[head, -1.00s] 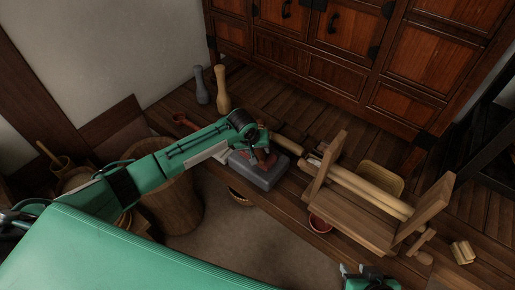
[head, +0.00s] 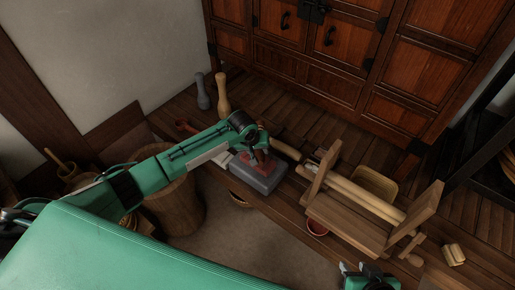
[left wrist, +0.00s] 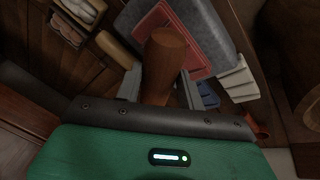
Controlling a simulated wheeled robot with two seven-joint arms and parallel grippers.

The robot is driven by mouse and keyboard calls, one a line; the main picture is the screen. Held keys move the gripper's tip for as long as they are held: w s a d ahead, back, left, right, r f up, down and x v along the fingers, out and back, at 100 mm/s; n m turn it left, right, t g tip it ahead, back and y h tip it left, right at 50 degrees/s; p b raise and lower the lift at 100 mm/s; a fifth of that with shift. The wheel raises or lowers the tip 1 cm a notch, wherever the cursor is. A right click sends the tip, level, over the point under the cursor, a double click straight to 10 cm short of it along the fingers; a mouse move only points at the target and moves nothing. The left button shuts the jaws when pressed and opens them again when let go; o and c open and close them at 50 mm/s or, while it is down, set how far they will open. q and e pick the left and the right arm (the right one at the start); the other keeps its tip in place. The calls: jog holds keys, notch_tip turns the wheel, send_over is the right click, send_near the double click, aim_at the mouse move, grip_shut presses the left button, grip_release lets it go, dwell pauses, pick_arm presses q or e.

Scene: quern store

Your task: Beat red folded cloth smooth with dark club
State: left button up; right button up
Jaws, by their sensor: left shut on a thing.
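The red folded cloth (head: 262,165) lies on top of a grey block (head: 250,180) on the wooden boards. My left gripper (head: 256,154) is over the cloth in the head view. In the left wrist view its fingers are shut on the dark club (left wrist: 163,62), a brown round-ended piece that stands out over the cloth (left wrist: 188,48) and hides part of it. I cannot tell whether the club touches the cloth. In the head view the arm mostly hides the club. My right gripper (head: 368,279) shows at the bottom edge, its fingers unclear.
A paler wooden club (head: 287,149) lies right of the block. Further right stands a wooden frame with rollers (head: 368,198), a red bowl (head: 317,227) below it. Grey (head: 203,92) and tan (head: 222,92) upright pieces stand behind. A wooden stump (head: 175,205) is left, a cabinet (head: 330,60) behind.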

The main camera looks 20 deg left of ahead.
pick_arm(q)
jog(key=shift+r, duration=0.15)
pick_arm(e)
jog(key=shift+r, duration=0.25)
pick_arm(q)
notch_tip(320, 180, down, 4)
jog(key=shift+r+b, duration=0.1)
jog(key=shift+b, duration=0.6)
pick_arm(e)
jog(key=shift+f, duration=0.45)
jog(key=shift+r, duration=0.1)
